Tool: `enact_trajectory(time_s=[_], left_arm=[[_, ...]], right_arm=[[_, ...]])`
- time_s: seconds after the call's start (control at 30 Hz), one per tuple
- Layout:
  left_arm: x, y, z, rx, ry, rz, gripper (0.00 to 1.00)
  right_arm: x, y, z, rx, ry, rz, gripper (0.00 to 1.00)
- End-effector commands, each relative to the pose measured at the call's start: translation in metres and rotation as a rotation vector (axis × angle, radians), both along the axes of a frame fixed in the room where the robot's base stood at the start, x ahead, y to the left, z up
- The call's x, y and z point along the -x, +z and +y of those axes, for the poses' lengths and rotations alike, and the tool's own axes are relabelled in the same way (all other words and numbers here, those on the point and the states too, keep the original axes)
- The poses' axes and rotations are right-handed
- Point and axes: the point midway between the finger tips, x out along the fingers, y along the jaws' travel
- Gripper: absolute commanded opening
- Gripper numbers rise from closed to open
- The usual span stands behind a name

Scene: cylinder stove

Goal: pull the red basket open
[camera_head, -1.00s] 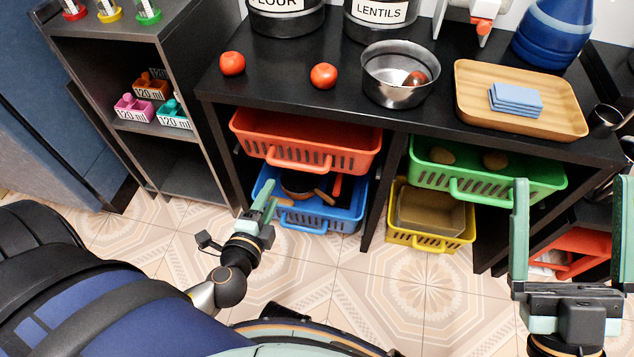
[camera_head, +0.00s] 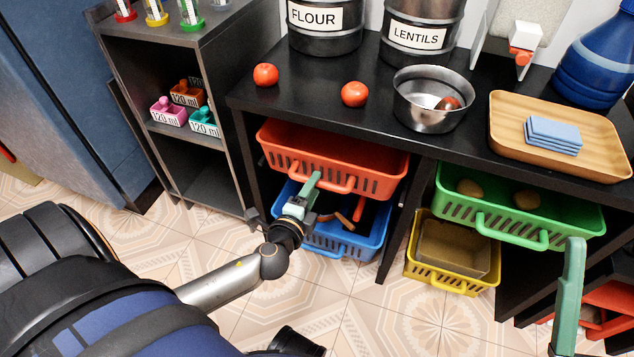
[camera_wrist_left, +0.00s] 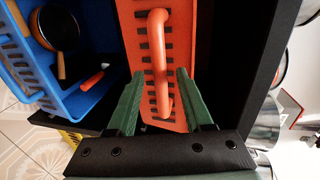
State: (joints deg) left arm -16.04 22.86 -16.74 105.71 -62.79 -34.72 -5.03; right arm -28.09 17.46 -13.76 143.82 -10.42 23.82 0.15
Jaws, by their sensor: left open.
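The red basket (camera_head: 330,158) sits in the upper left slot under the black counter, with its handle (camera_head: 327,183) facing me. In the left wrist view the basket (camera_wrist_left: 180,25) shows close up, its handle (camera_wrist_left: 158,60) running between the two finger lines. My left gripper (camera_head: 308,190) is open in front of the basket, near the handle. Its green fingers (camera_wrist_left: 160,78) lie on either side of the handle; I cannot tell if they touch it. Only one finger of my right gripper (camera_head: 570,295) shows, at the lower right, far from the basket.
A blue basket (camera_head: 345,240) with a pan sits just below the red one. A green basket (camera_head: 515,222) and a yellow basket (camera_head: 452,278) are to the right. Tomatoes, a metal bowl (camera_head: 432,100) and a wooden tray (camera_head: 605,150) stand on the counter. Tiled floor in front is free.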

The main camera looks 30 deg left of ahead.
Motion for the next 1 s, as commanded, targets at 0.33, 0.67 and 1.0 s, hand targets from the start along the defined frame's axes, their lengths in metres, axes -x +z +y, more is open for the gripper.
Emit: enact_trajectory(time_s=[0.33,0.67,1.0], left_arm=[[-0.027,-0.006,0.006,-0.001,0.000,0.000,0.51],[-0.027,-0.006,0.006,-0.001,-0.001,0.001,0.43],[-0.027,-0.006,0.006,0.000,-0.001,0.001,0.05]], right_arm=[[0.000,-0.006,0.000,-0.006,0.006,0.007,1.00],[0.000,-0.006,0.001,-0.003,0.008,0.009,1.00],[0.000,-0.006,0.001,-0.001,0.009,0.006,1.00]])
